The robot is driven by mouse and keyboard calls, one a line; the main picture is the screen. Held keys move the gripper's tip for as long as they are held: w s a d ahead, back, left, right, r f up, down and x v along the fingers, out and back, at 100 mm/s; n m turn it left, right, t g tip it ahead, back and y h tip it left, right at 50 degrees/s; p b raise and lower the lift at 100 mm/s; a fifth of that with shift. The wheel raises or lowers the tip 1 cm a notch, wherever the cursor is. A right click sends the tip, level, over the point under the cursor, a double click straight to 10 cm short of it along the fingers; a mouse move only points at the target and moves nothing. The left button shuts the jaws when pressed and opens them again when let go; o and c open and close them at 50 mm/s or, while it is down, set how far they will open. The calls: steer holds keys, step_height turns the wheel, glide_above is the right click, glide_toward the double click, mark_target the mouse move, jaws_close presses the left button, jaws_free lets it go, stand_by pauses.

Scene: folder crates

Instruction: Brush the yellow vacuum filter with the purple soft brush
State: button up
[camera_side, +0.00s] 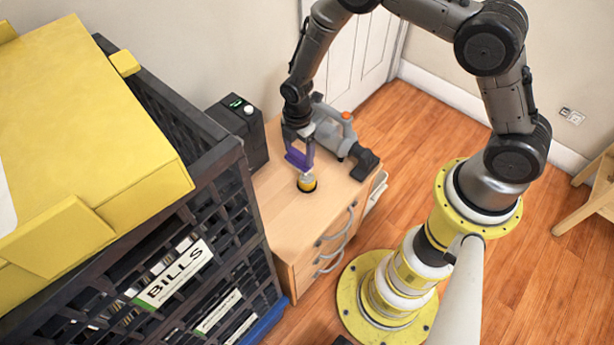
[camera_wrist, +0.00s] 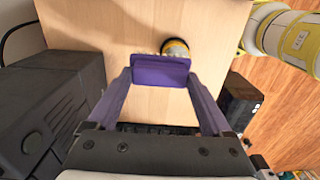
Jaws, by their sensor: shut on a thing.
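My gripper (camera_side: 299,148) is over the wooden cabinet top and is shut on the purple soft brush (camera_side: 297,159). In the wrist view the brush (camera_wrist: 161,71) spans between the two purple-tinted fingertips. The yellow vacuum filter (camera_side: 306,182) stands on the cabinet top in a dark round base, just below and in front of the brush. In the wrist view the filter (camera_wrist: 176,47) is partly hidden behind the brush. I cannot tell whether the bristles touch the filter.
A grey handheld vacuum (camera_side: 340,138) lies on the cabinet (camera_side: 278,220) behind my gripper. A dark box with a green light (camera_side: 240,128) stands to the left. A large black crate (camera_side: 205,225) with yellow folders (camera_side: 75,125) fills the left. The cabinet's front top is clear.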

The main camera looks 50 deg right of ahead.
steer(key=shift+r, duration=0.95)
steer(key=s, duration=0.4)
steer(key=s+r, duration=0.1)
steer(key=s, duration=0.1)
steer(key=shift+f, duration=0.1)
